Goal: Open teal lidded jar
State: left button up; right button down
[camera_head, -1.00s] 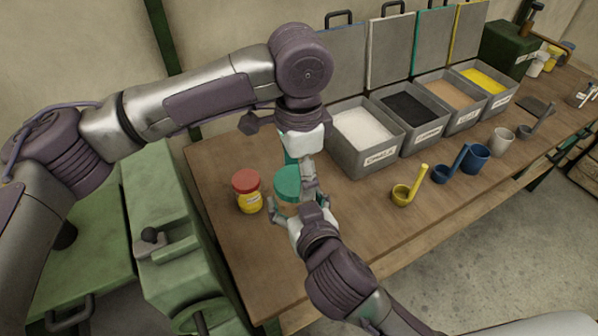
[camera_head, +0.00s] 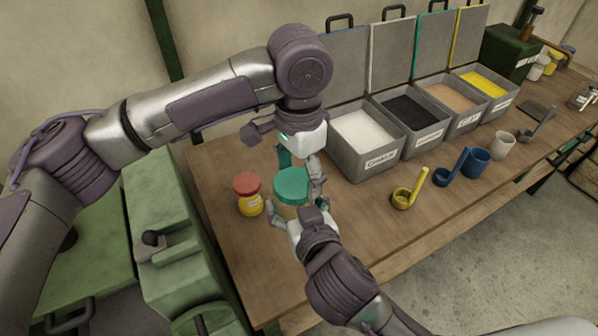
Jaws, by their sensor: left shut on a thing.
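The jar with the teal lid (camera_head: 292,184) stands near the left end of the wooden table, its tan body mostly hidden below the lid. My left gripper (camera_head: 301,173) reaches down from above and is shut on the teal lid; its fingers partly hide the lid's far and right sides. The lid sits over the jar body; I cannot tell whether there is a gap between them. My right gripper (camera_head: 293,207) comes from the front, low at the jar body, with a finger on either side. I cannot tell whether those fingers press on it.
A yellow jar with a red lid (camera_head: 248,192) stands close on the left. Grey bins of powder (camera_head: 372,160) with raised lids line the back. A yellow scoop (camera_head: 405,197), a blue scoop (camera_head: 447,174) and cups stand to the right. The front table area is clear.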

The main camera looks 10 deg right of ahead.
pick_arm(q)
jog(key=shift+r, duration=1)
pick_arm(e)
jog(key=shift+f, duration=0.1)
